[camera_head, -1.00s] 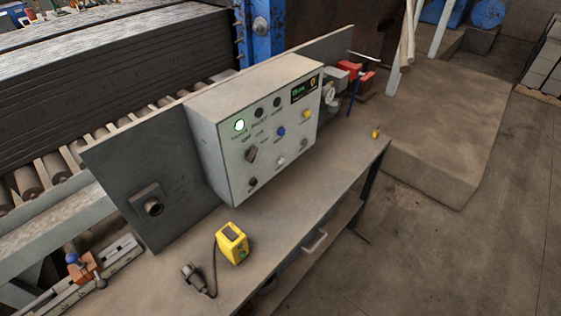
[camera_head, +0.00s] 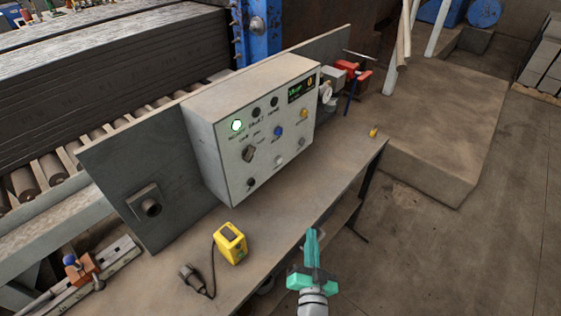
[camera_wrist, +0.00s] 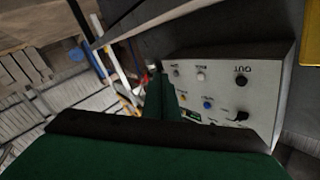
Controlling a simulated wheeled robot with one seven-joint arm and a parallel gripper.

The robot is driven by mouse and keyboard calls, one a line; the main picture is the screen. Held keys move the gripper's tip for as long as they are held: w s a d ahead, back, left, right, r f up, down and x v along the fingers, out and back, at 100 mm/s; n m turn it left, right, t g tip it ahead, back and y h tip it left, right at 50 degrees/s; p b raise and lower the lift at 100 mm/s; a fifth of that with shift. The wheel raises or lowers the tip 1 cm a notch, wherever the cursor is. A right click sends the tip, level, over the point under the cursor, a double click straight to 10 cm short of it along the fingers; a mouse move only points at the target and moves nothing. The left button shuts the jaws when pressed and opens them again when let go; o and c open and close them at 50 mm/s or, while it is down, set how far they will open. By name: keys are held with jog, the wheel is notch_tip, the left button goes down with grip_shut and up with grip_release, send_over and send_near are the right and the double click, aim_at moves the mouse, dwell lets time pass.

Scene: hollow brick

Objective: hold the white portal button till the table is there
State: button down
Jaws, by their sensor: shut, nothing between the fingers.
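The grey control box (camera_head: 235,180) stands on the bench. Its front carries a white button (camera_head: 279,160) in the lower row, between a dark knob and a small greyish button (camera_head: 302,142). The white button also shows in the wrist view (camera_wrist: 200,76), where the panel appears turned over. The labels are too small to read surely. My gripper (camera_head: 311,236) is shut and empty, in front of the bench edge, below the box and apart from it. In the wrist view its dark green fingers (camera_wrist: 162,98) cover part of the panel.
A blue button (camera_head: 278,132), a yellow button (camera_head: 304,115) and a dark selector (camera_head: 249,153) share the panel. A yellow pendant box (camera_head: 230,243) with a cable lies on the bench (camera_head: 290,215).

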aim_at(279, 160)
jog(key=w+r+t+y, duration=0.1)
jog(key=w+r+y, duration=0.1)
jog(key=w+r, duration=0.8)
jog(key=shift+w+a+m, duration=0.3)
jog(key=shift+w+a, duration=0.05)
jog(key=shift+w, duration=0.35)
jog(key=w+a, duration=0.5)
jog(key=a, duration=0.2)
jog(key=shift+w+a, duration=0.15)
dwell(1.4)
jog(key=shift+w+a, duration=0.15)
jog(key=shift+a, duration=0.1)
